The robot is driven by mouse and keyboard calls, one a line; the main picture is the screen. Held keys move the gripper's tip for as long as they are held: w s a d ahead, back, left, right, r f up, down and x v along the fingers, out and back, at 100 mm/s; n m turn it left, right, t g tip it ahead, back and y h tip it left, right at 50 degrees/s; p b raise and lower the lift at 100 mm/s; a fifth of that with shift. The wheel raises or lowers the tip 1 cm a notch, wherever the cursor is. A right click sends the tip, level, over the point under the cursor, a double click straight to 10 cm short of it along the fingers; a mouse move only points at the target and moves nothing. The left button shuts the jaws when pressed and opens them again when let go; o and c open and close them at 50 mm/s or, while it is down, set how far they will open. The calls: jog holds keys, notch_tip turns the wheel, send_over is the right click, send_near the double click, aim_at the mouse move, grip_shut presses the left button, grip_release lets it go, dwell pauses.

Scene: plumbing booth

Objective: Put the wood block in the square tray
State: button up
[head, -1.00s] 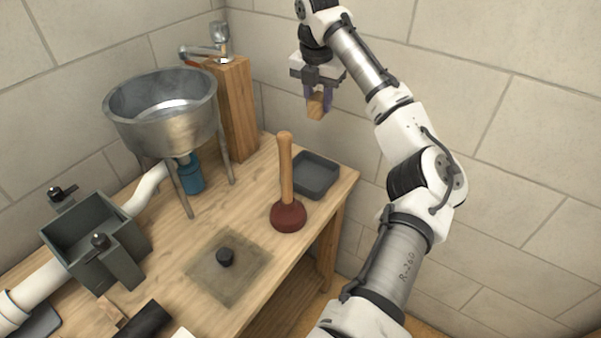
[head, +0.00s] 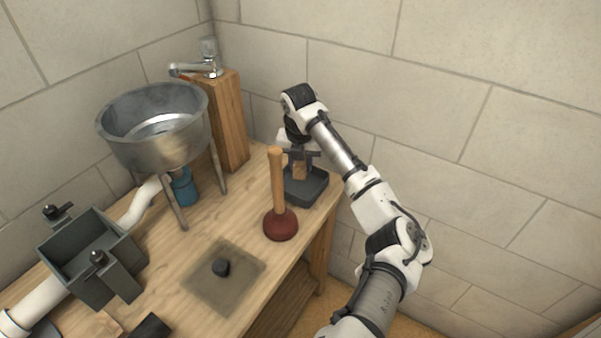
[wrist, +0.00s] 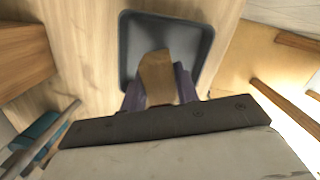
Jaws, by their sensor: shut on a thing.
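The wood block (head: 299,171) is held between the fingers of my gripper (head: 300,174), which is shut on it. In the wrist view the block (wrist: 157,78) shows between the two purple fingers of my gripper (wrist: 159,90). The dark grey square tray (head: 310,190) lies at the back right corner of the bench, and the block is over it. The tray (wrist: 203,50) is under the block in the wrist view. I cannot tell whether the block touches the tray's floor. The plunger handle and my gripper hide part of the tray in the head view.
A plunger (head: 280,222) stands upright just in front of the tray, close to my gripper. A metal basin (head: 158,130) on legs and a wooden post (head: 230,125) with a tap are to the left.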

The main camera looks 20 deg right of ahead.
aim_at(301, 175)
jog(key=shift+f+p, duration=0.45)
jog(key=shift+f, duration=1.85)
jog(key=shift+f, duration=0.15)
jog(key=o, duration=1)
jog(key=shift+c, duration=0.2)
jog(key=r, duration=0.4)
jog(key=s+r+b, duration=0.1)
jog(key=r, duration=0.3)
jog(key=r+b, duration=0.1)
jog(key=r, duration=0.3)
jog(key=shift+s+a+r, duration=0.15)
jog(key=shift+a, duration=0.25)
